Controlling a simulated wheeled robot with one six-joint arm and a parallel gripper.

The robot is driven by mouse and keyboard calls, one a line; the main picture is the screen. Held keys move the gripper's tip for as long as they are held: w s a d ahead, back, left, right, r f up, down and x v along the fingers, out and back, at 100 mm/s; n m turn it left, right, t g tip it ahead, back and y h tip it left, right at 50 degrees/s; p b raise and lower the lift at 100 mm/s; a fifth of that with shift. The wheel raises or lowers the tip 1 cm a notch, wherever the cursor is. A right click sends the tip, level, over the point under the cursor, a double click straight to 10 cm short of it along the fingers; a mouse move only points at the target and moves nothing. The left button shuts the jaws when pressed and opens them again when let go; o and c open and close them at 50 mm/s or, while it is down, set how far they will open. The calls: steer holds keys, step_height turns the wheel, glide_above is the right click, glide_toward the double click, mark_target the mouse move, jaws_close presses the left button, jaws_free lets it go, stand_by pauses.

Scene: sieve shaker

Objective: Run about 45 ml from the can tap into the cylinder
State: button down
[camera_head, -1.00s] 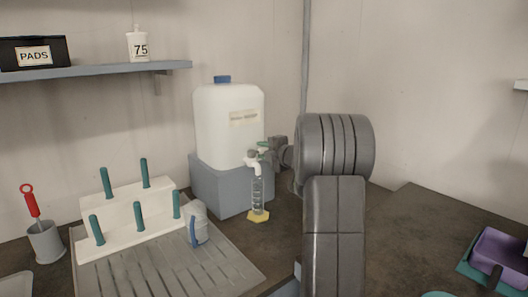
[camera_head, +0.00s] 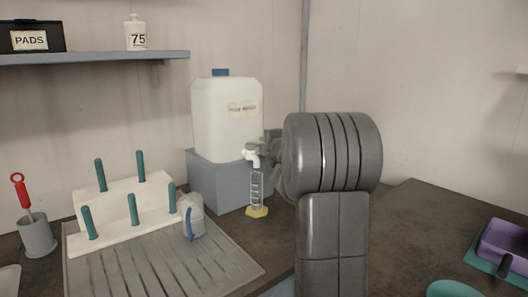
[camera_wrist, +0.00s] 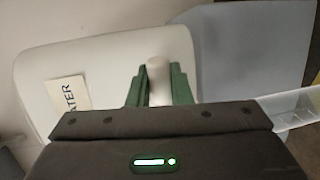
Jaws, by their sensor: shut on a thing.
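The white can (camera_head: 228,130) with a blue cap stands on a grey block. Its tap (camera_head: 251,153) points down over the clear cylinder (camera_head: 256,188), which stands upright on a yellow foot on the counter. I cannot make out a liquid level or stream. My gripper (camera_wrist: 157,84) is shut on a pale, upright tap part (camera_wrist: 156,68) between its green fingers in the wrist view. In the head view my arm hides most of the gripper. The can (camera_wrist: 105,62) and its label also show in the wrist view, with the clear cylinder (camera_wrist: 288,108) at right.
The grey block (camera_head: 222,185) carries the can. A mug (camera_head: 193,222) stands on the ribbed drainer (camera_head: 165,265) beside a white peg rack (camera_head: 130,215). A grey cup (camera_head: 37,238) holds a red-handled tool. A purple tray (camera_head: 505,240) lies at right.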

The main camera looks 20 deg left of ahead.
steer(key=c, duration=1.4)
jaws_free()
steer(key=shift+o, duration=0.2)
steer(key=shift+s, duration=0.1)
steer(key=p+v, duration=0.1)
steer(key=v, duration=1.2)
steer(key=shift+s+d+p, duration=0.25)
steer(key=shift+p, duration=0.05)
